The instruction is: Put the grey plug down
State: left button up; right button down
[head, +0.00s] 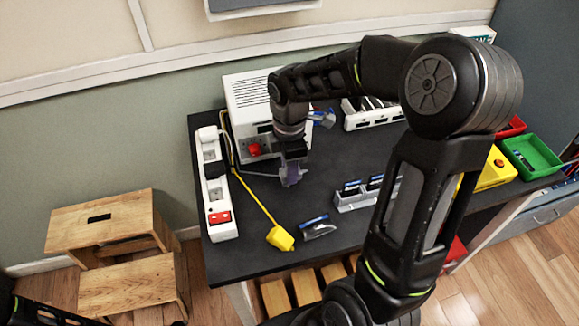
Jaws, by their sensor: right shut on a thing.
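My right gripper (291,164) points down over the left part of the dark table (270,205). It is shut on the grey plug (291,181), which shows below the fingers. A grey cord runs left from the plug towards the power strip. I cannot tell whether the plug touches the table. The white power strip (216,188) lies along the table's left edge, with a red switch (219,217) at its near end. My left gripper is not in view.
A yellow plug (281,239) on a yellow cord lies near the front edge, beside a phone (318,228). A white box (245,98) with a red knob stands behind the gripper. A grey rack (350,203) is to the right. Wooden steps (110,225) stand left of the table.

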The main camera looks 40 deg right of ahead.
jog(key=shift+f+b, duration=0.4)
jog(key=shift+f, duration=0.15)
jog(key=c, duration=1.1)
grip_release()
jog(key=shift+o, duration=0.2)
